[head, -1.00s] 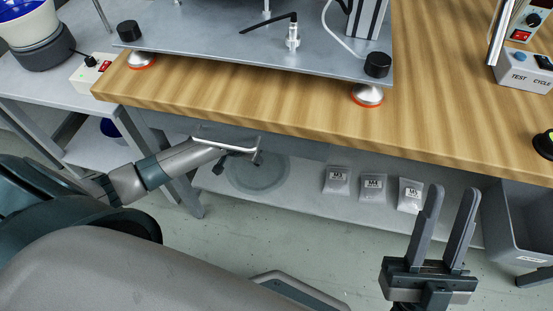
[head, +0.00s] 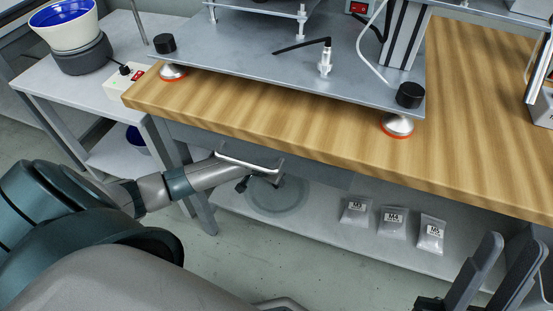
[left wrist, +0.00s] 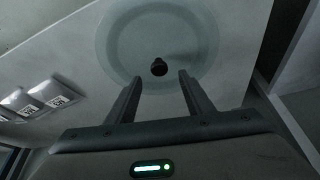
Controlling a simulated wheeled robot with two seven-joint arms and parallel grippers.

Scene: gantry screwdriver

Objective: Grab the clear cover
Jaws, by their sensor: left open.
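The clear cover (head: 277,202) is a round translucent disc on the lower shelf under the wooden bench. In the left wrist view the cover (left wrist: 120,45) fills the top middle, with a dark round knob (left wrist: 159,67) on it. My left gripper (head: 262,182) is under the bench edge, over the cover, and hides part of it in the head view. In the left wrist view my left gripper (left wrist: 159,78) is open and empty, its fingers on either side of the line to the knob, which shows just beyond the tips. My right gripper (head: 511,243) is open and empty at the lower right.
Bags marked M3 (head: 355,210), M4 (head: 392,221) and M5 (head: 431,234) lie on the shelf (head: 325,228) right of the cover. The wooden bench top (head: 300,125) overhangs the shelf. A metal gantry plate (head: 250,60) stands on the bench.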

